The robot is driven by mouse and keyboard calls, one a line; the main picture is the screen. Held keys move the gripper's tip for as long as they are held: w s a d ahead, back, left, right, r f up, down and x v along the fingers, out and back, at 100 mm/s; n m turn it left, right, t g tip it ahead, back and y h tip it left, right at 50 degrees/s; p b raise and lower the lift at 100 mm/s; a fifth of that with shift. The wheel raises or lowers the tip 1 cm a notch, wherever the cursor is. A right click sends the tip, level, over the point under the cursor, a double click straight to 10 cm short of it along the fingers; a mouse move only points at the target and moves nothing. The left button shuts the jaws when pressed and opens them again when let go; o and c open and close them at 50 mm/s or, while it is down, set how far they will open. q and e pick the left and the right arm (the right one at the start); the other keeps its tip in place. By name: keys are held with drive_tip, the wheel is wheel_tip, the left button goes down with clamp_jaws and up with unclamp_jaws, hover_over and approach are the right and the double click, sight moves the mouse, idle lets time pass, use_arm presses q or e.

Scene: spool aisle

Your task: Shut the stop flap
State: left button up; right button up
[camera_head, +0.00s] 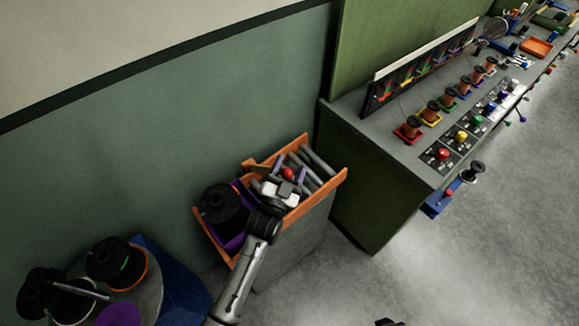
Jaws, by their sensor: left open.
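An orange-rimmed bin (339,178) stands against the green wall, with grey rollers (318,161) at its back right. A small orange piece (256,166) juts up at its back left edge. I cannot tell whether this is the stop flap, or whether it is open or shut. A red ball (288,173) sits close by, just beyond my left gripper (283,185). The gripper is over the bin, open, with pale fingers, and hides part of the bin's inside. I cannot tell whether it touches anything.
A black spool (222,203) sits in the bin's left part, by a purple piece (242,185). A round table (148,299) with spools is at lower left. A bench (345,131) with coloured spools and knobs stands right.

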use_arm(q)
drive_tip(key=p+v, duration=0.1)
drive_tip(key=v, duration=1.2)
drive_tip(key=shift+s+f, duration=0.2)
drive_tip(key=shift+s, duration=0.15)
drive_tip(key=shift+a, duration=0.1)
